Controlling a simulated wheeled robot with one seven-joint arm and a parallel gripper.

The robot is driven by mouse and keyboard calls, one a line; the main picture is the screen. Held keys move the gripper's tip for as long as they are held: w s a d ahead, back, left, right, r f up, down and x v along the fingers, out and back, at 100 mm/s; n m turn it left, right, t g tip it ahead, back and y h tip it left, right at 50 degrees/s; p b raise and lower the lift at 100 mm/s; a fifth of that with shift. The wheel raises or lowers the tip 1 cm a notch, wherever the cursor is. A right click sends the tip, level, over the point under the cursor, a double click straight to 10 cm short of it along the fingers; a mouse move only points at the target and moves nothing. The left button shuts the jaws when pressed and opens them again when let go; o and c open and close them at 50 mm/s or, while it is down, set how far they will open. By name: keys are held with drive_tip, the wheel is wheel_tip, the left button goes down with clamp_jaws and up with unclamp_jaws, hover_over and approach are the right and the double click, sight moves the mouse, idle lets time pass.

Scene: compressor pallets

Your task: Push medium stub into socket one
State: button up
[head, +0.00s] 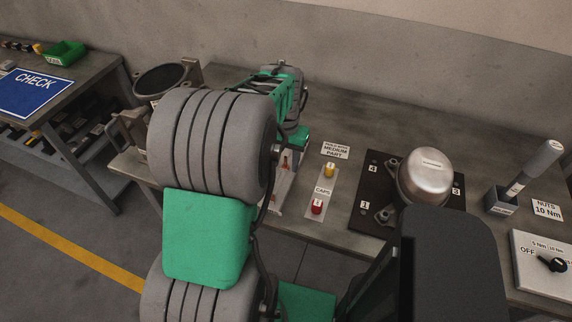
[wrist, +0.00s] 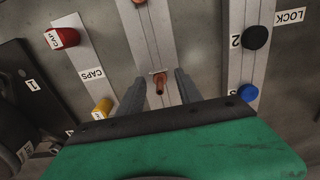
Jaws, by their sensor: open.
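A copper-brown stub (wrist: 159,82) stands on a pale strip (wrist: 153,50) in the wrist view. I cannot confirm from its look that it is the medium one. My gripper (wrist: 156,92) is open, its two dark fingers on either side of the stub with gaps showing. In the head view my arm hides the fingers. The compressor (head: 425,175), a silver dome, sits on a black plate (head: 376,172) with numbered labels. Beside label 1 (head: 365,205) is a small grey fitting (head: 385,214), likely socket one; its opening is not clear.
A red cap (head: 317,207) and a yellow cap (head: 329,170) stand on the CAPS strip between the stub strip and the plate. A black knob (wrist: 256,37) and a blue knob (wrist: 248,92) stand right of the stub.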

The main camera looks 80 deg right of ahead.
sight(285, 157)
idle(0.7)
clamp_jaws()
idle(1.1)
drive_tip(key=shift+r, duration=0.1)
drive_tip(key=shift+r+p, duration=2.25)
drive_tip(key=shift+r, duration=0.7)
drive_tip(key=shift+w, duration=0.1)
